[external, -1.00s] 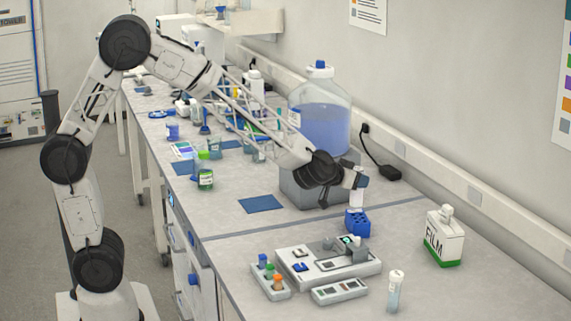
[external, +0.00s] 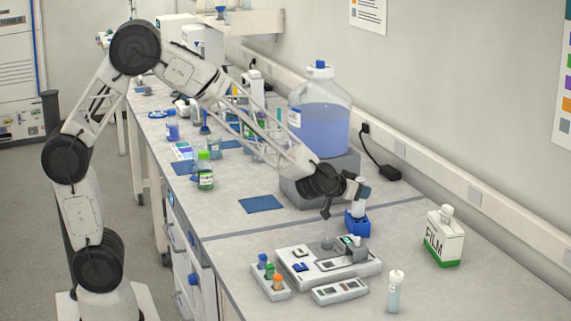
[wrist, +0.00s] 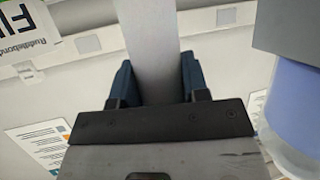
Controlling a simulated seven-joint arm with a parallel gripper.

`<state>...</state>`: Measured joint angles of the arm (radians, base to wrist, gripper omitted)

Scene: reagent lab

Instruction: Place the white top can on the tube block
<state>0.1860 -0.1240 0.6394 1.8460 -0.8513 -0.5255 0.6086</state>
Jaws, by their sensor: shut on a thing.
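My gripper (external: 358,189) is at the bench's right half, just above the blue tube block (external: 356,225). It is shut on a pale, white-looking can (external: 358,210), upright over the block. The can's lower end meets or overlaps the block's top in the external view; I cannot tell whether it rests there. In the wrist view, the dark blue fingers of my gripper (wrist: 157,80) lie on both sides of the pale can (wrist: 155,40). The tube block cannot be made out in the wrist view.
A grey instrument (external: 325,262) stands in front of the block, with a small rack (external: 270,283) to its left. A white-capped vial (external: 396,293) is at front right. A FILM bottle (external: 443,240) stands to the right. A large blue-liquid carboy (external: 322,125) is behind.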

